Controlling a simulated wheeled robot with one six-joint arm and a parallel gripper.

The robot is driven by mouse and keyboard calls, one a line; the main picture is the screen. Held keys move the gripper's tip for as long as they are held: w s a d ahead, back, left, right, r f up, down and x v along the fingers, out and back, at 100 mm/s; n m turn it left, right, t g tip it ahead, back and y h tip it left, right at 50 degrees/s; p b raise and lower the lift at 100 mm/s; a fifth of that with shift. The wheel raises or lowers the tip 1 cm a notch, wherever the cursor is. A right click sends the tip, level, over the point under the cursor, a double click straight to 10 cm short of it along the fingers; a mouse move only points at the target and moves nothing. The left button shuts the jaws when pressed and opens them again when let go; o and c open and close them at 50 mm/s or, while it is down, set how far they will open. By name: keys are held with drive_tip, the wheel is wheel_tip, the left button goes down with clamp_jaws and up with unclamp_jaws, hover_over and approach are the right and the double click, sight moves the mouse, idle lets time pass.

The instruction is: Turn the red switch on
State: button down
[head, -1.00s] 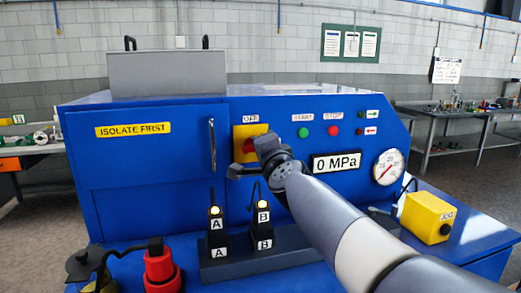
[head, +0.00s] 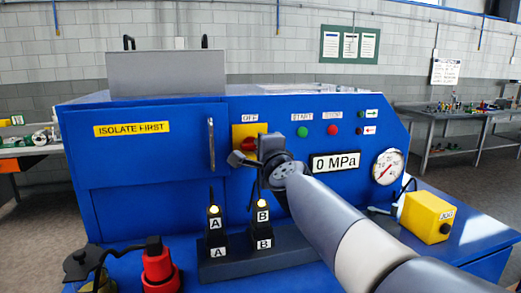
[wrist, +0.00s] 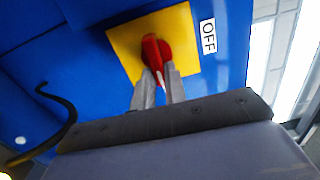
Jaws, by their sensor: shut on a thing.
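The red switch (wrist: 153,48) is a knob on a yellow square plate (wrist: 183,25) on the blue machine's front. In the wrist view my gripper (wrist: 160,76) has its two grey fingers close on either side of the red knob, shut on it. A white mark shows at the knob's near end. In the head view my gripper (head: 255,158) is in front of the yellow plate (head: 238,133) and hides most of the knob. A label reading OFF (head: 250,118) sits above the plate; it also shows in the wrist view (wrist: 208,36).
A green button (head: 302,132), a red button (head: 332,130) and a 0 MPa display (head: 336,162) are right of the switch. Below stand black units A (head: 215,225) and B (head: 263,225) with lit tops. A door handle (head: 211,144) is to the left.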

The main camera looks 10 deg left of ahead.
drive_tip(key=c, duration=1.4)
unclamp_jaws()
drive_tip(key=shift+c, duration=0.2)
drive_tip(key=v, duration=1.1)
drive_tip(key=shift+w, duration=0.1)
drive_tip(key=x, duration=1)
drive_tip(key=shift+w+a, duration=0.2)
drive_tip(key=shift+w, duration=0.15)
